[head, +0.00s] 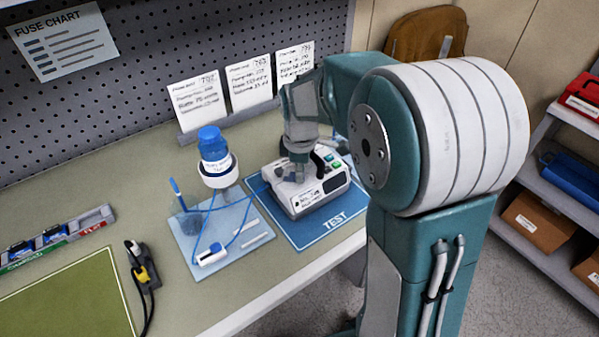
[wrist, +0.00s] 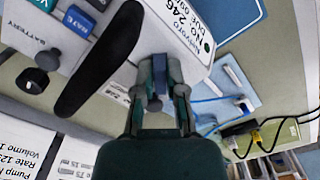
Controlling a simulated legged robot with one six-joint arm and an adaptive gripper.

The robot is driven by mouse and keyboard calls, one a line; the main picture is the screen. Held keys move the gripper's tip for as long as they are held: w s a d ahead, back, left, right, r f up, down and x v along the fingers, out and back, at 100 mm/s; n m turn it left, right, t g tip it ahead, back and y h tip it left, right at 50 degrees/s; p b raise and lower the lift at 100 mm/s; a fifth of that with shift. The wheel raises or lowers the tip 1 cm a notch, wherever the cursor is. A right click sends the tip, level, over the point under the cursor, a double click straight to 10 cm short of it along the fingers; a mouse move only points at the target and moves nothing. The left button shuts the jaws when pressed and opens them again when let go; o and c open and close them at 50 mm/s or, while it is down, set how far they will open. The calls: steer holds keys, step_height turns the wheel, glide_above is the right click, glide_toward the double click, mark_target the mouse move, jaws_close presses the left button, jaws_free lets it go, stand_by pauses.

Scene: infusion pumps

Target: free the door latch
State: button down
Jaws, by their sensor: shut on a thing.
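The white infusion pump (head: 315,200) sits on the blue TEST mat (head: 322,235). In the wrist view, its white casing (wrist: 208,38) shows a label, buttons and a black carry handle (wrist: 98,58). My gripper (head: 298,172) reaches down onto the pump's top left part. In the wrist view, my gripper (wrist: 162,68) is shut on a small grey-blue part, apparently the door latch (wrist: 155,103), beside the casing. The fingers hide most of the latch. I cannot tell how far it is turned.
A blue-capped bottle (head: 214,148) on a stand, with blue tubing on a light-blue mat (head: 190,243), is left of the pump. Three cards (head: 249,82) stand behind. A black and yellow plug (head: 143,272) and a fuse rail (head: 60,240) are farther left.

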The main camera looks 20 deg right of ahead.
steer(key=n, duration=0.4)
steer(key=shift+w, duration=0.15)
steer(key=shift+w+n, duration=0.1)
steer(key=shift+n, duration=2.1)
steer(key=c, duration=0.7)
jaws_free()
step_height(320, 180, up, 12)
